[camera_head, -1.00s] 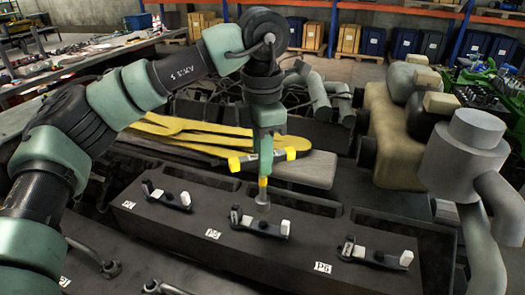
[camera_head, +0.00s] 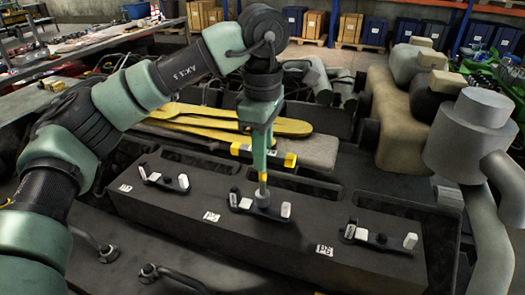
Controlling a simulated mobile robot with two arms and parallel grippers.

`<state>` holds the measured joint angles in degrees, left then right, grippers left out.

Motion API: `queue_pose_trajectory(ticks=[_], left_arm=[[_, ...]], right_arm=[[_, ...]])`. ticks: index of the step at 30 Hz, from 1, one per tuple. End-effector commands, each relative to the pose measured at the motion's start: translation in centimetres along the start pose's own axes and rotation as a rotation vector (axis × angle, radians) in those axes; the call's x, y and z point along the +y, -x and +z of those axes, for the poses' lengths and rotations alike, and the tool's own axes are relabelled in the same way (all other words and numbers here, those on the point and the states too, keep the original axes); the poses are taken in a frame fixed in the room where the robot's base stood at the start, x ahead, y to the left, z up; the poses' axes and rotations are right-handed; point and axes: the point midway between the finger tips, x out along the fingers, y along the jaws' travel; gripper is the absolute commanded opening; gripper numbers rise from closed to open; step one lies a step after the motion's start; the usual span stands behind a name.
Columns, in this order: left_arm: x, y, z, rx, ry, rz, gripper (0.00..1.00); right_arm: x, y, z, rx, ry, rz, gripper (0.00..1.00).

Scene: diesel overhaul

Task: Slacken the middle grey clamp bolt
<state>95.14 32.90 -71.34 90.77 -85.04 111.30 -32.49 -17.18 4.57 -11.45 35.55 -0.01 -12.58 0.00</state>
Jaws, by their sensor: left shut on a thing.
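The middle clamp (camera_head: 246,207) is a dark bar with pale end blocks on the long dark block. My left gripper (camera_head: 262,158) points down above it, shut on an upright tool (camera_head: 263,190) with a yellow band and a grey lower end. The tool's lower end meets the middle of the clamp in the picture and hides the grey bolt there. I cannot tell if it is fully seated. Similar clamps lie to the left (camera_head: 163,181) and right (camera_head: 379,239). My right gripper is not in view.
A brown tank (camera_head: 393,130) and a grey cylindrical part (camera_head: 470,140) stand at the right. Yellow flat pieces (camera_head: 190,111) lie behind the block. Bent rods (camera_head: 170,277) stick up in front. A cluttered bench (camera_head: 85,45) is at the back left.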

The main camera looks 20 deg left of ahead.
Motion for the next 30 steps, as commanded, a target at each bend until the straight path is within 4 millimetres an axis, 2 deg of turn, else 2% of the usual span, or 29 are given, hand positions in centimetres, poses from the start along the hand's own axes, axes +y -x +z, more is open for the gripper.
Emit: queue_pose_trajectory(ticks=[5,13,17,20,30], left_arm=[[0.0,-0.3,0.0,-0.001,0.001,0.001,0.00],[0.0,-1.9,0.0,0.000,0.001,0.001,0.00],[0.0,-1.7,0.0,-0.001,0.018,0.002,0.00],[0.0,-1.9,0.0,-0.001,0.119,0.002,0.00],[0.0,-1.8,0.1,-0.002,0.688,0.003,0.00]], right_arm=[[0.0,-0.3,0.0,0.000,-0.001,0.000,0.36],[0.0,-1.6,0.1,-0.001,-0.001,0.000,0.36],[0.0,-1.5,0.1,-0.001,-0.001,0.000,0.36],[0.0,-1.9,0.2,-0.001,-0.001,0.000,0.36],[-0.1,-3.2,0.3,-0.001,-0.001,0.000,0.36]])
